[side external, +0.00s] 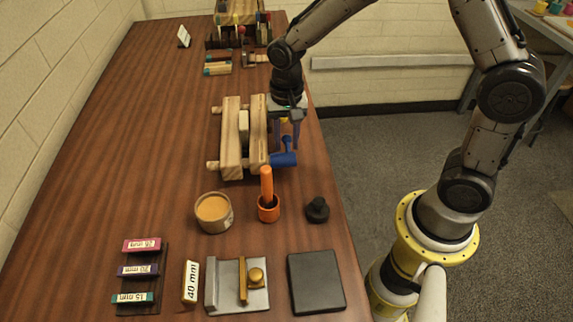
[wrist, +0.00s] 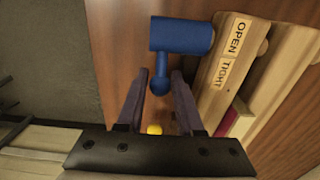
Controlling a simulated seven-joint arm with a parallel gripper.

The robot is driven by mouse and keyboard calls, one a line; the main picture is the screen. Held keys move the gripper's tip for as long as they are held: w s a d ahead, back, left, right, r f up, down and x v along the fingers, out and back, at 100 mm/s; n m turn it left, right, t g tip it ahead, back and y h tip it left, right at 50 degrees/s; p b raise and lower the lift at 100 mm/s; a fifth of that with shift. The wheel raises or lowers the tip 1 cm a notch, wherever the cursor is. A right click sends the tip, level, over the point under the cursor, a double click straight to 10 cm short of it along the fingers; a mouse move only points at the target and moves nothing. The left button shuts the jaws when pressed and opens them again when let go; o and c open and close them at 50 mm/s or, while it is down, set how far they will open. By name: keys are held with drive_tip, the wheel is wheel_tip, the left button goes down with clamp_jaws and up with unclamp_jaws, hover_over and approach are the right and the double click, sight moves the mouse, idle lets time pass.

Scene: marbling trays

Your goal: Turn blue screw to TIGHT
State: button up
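A wooden clamp (side external: 231,150) with two long jaws lies near the table's right edge, with a pale block (side external: 243,122) between the jaws. The blue screw (side external: 284,159) is on its near right end; in the wrist view its thick blue barrel (wrist: 182,36) has a short handle with a round knob (wrist: 160,86). The labels OPEN and TIGHT (wrist: 232,55) are on the wooden jaw beside it. My gripper (side external: 289,138) points down beside the clamp. In the wrist view its fingers (wrist: 159,76) are open on either side of the knob, with gaps visible; contact is not clear.
A small yellow part (wrist: 155,129) shows between my finger bases. An orange cup with an upright handle (side external: 268,208), a tan-filled cup (side external: 213,213) and a black knob (side external: 317,210) stand nearer the camera. Labelled blocks (side external: 137,270) lie at front left. The table's left side is clear.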

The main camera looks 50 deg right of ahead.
drive_tip(key=shift+o, duration=0.7)
drive_tip(key=shift+r, duration=3.05)
